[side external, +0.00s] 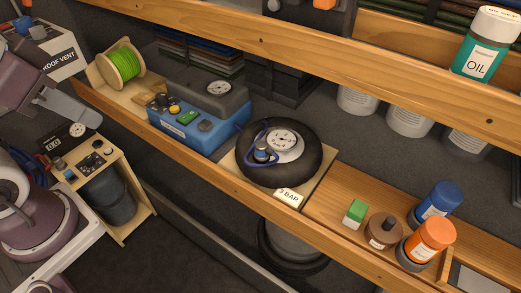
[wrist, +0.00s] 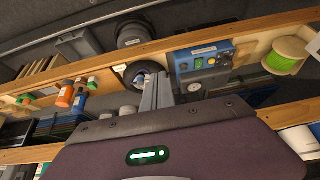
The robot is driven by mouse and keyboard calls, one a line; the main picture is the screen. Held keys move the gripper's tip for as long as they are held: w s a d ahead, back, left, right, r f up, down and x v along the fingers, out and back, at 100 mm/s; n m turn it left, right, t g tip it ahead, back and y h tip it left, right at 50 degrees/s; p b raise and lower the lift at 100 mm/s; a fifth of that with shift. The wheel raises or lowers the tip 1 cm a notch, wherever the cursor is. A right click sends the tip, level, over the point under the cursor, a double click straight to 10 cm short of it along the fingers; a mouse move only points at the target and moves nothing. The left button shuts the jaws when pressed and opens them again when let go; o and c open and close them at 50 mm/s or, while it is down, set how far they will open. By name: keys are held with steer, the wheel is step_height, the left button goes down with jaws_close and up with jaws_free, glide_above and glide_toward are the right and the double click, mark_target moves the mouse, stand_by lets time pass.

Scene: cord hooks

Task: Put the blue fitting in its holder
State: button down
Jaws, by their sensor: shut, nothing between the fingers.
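A small fitting (side external: 262,152) with a blue top and metallic body sits at the left of a white dial gauge (side external: 287,140), inside a black tyre-like ring (side external: 307,165). A thin blue cord loops beside it. In the wrist view the ring (wrist: 132,79) is partly hidden behind my fingers, and the fitting is too small to make out. I cannot tell which part is its holder. My gripper (side external: 96,119) is at the left of the side view, well away from the ring. Its grey fingers also show in the wrist view (wrist: 158,78), shut and empty.
A blue control box (side external: 195,125) and a green spool (side external: 122,64) stand left of the ring on the wooden shelf. A green-topped block (side external: 355,211), a brown container (side external: 383,231), a blue-capped jar (side external: 437,202) and an orange-capped jar (side external: 430,240) stand right. Wooden rails edge the shelf.

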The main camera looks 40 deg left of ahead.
steer(key=c, duration=2)
jaws_free()
steer(key=o, duration=1)
steer(key=shift+g, duration=0.6)
steer(key=w, duration=0.2)
steer(key=w+d+r, duration=0.1)
steer(key=w, duration=0.3)
steer(key=shift+w+d+r, duration=0.15)
steer(key=shift+w+r, duration=0.05)
steer(key=shift+r, duration=0.2)
steer(key=shift+o, duration=0.2)
steer(key=w+d+f+g, duration=0.1)
steer(key=w+d+f, duration=0.2)
steer(key=w+f, duration=0.2)
steer(key=w+d+f+g, duration=0.2)
steer(key=w+d+f, duration=0.2)
steer(key=w, duration=0.5)
steer(key=w+d+f+g, duration=0.1)
steer(key=w+d+f, duration=0.2)
steer(key=w+f, duration=0.4)
steer(key=shift+w+d, duration=0.15)
steer(key=shift+d, duration=0.1)
steer(key=shift+d+f, duration=0.15)
steer(key=shift+f, duration=0.2)
